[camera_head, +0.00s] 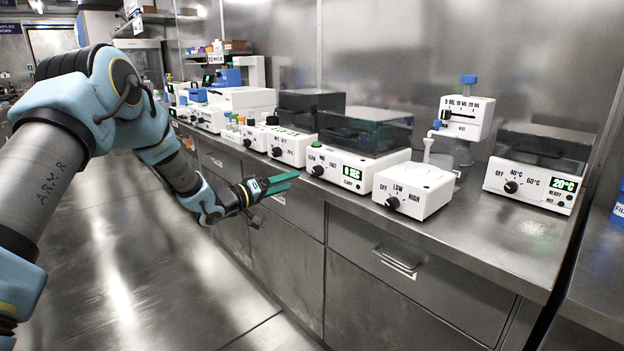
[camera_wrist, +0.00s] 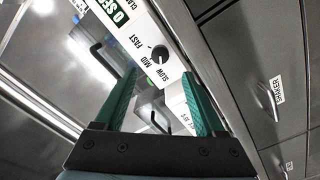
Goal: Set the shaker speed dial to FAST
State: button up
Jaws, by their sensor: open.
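The shaker (camera_head: 350,170) is a white box with a dark clear lid, standing on the steel bench in the head view. Its black speed dial (camera_head: 318,171) is on the front face, with SLOW, MID and FAST around it. In the wrist view the dial (camera_wrist: 159,53) shows beyond and between the fingertips, and its white mark appears to point towards SLOW. The display (camera_head: 352,173) reads 0 SEC. My gripper (camera_head: 294,181) has green fingers, open and empty, in front of the bench edge, just left of the dial in the head view. It also shows in the wrist view (camera_wrist: 159,72).
A white unit with an OFF, LOW, HIGH dial (camera_head: 413,190) stands right of the shaker. Another dial box (camera_head: 292,146) stands to its left. Drawers with handles (camera_head: 396,262) are below the bench edge. The floor (camera_head: 130,270) in front is clear.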

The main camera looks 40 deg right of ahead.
aim_at(315, 172)
jog(key=d, duration=0.6)
jog(key=d+p, duration=0.1)
jog(key=d, duration=0.3)
jog(key=shift+s, duration=0.25)
jog(key=shift+c, duration=0.2)
grip_shut()
